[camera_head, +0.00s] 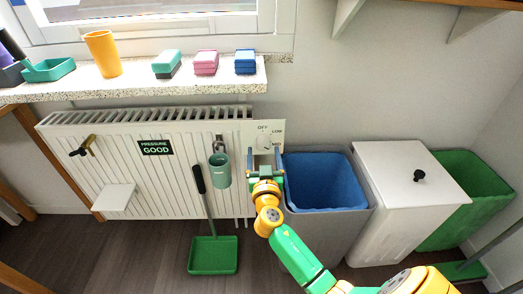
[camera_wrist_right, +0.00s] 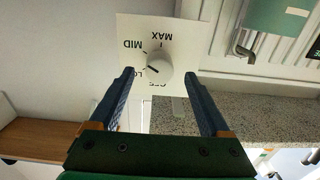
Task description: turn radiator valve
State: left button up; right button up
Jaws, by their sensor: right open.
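The radiator valve is a round white knob (camera_wrist_right: 158,60) on a white dial plate (camera_wrist_right: 186,38). The plate carries OFF, LOW, MID and MAX labels, upside down in the right wrist view. A dark mark on the knob points toward the LOW side. My right gripper (camera_wrist_right: 159,76) is open, its two blue fingers on either side of the knob in that view; I cannot tell whether they touch it. In the head view the right gripper (camera_head: 264,154) is in front of the dial plate (camera_head: 270,128) and covers its lower part. My left gripper is not in view.
The white radiator (camera_head: 120,185) stands left of the plate, with a teal cup (camera_head: 219,170) hanging on it. A speckled sill (camera_head: 130,86) runs above. A blue-lined bin (camera_head: 325,180) stands close to the right of my gripper. A green dustpan (camera_head: 213,255) is below.

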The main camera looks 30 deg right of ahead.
jog(key=shift+x, duration=1.5)
grip_shut()
jog(key=shift+f, duration=0.1)
